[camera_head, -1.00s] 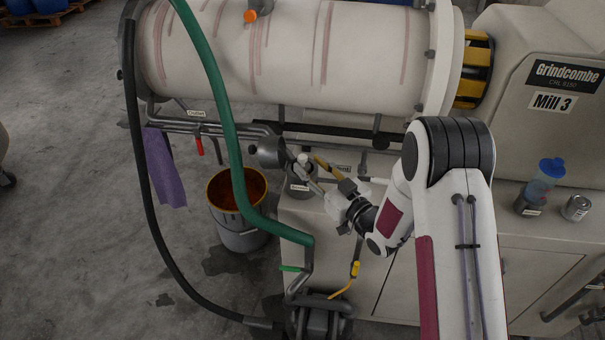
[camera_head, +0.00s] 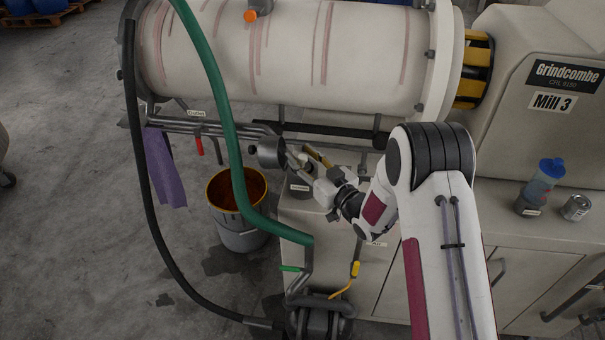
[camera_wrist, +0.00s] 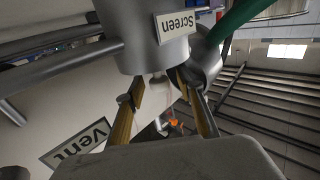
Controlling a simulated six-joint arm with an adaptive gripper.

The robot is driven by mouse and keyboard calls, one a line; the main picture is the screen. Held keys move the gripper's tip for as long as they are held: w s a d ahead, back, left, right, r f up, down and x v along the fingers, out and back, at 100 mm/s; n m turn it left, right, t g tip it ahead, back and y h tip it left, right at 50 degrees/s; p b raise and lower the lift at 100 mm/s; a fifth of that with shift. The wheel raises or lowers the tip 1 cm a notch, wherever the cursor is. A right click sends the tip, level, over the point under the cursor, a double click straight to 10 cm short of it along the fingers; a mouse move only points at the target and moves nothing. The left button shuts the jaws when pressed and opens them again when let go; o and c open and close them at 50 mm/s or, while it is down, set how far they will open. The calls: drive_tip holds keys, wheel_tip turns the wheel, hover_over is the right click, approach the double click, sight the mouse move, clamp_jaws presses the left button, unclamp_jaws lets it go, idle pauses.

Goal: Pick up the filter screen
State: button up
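A grey cylindrical housing (camera_head: 268,152) on the outlet pipe is close left of my gripper. A green hose (camera_head: 222,95) hangs further left, above a bucket with orange-brown contents (camera_head: 238,235). The mill drum (camera_head: 290,50) is behind. A blue-capped bottle (camera_head: 540,185) and a can (camera_head: 576,208) stand right.

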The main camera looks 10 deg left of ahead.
clamp_jaws()
drive_tip(key=shift+r, duration=0.2)
drive_tip(key=shift+r, duration=4.85)
